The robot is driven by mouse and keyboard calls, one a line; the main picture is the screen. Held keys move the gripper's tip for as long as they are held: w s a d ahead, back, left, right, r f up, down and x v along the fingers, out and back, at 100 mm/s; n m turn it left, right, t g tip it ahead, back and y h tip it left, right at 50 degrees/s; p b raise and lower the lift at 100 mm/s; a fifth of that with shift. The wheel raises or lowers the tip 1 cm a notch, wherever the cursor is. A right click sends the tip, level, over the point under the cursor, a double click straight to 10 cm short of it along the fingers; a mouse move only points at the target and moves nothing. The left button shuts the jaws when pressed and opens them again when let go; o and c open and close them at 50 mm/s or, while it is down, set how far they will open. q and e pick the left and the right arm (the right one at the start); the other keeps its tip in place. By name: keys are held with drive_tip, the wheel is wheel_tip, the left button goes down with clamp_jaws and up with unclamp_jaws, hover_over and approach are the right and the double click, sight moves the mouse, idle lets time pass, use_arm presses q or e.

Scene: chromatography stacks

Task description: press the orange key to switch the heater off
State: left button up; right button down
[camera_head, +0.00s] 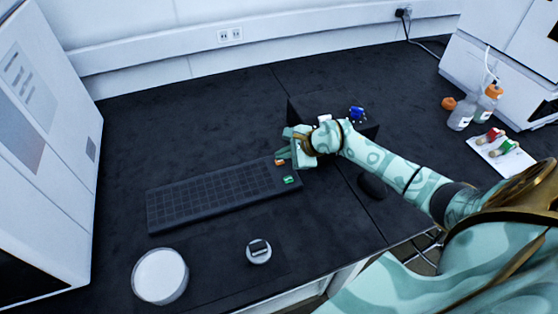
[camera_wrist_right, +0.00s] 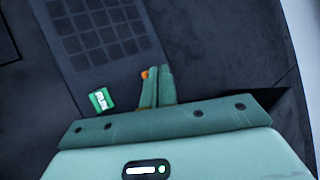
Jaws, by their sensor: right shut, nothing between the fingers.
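A dark keyboard (camera_head: 215,193) lies on the black bench, with an orange key (camera_head: 279,161) at its far right corner and a green key (camera_head: 289,180) nearer. My right gripper (camera_head: 282,154) is shut and empty, its fingertips at the orange key. In the right wrist view the shut fingers (camera_wrist_right: 155,86) cover most of the orange key (camera_wrist_right: 145,74), leaving a sliver beside the tips. I cannot tell whether they touch it. The green key (camera_wrist_right: 101,100) is clear to the left of the fingers there. My left gripper is not in view.
A dark box (camera_head: 297,113) with a blue item (camera_head: 357,113) stands behind my right gripper. A black mouse (camera_head: 372,185) lies right of the keyboard. A white round container (camera_head: 160,275) and a small round item (camera_head: 259,251) are in front. Bottles (camera_head: 463,112) stand at right.

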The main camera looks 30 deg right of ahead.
sight(283, 162)
drive_tip(key=shift+f, duration=0.45)
drive_tip(key=shift+r, duration=0.5)
wheel_tip(283, 162, up, 6)
drive_tip(key=p, duration=0.5)
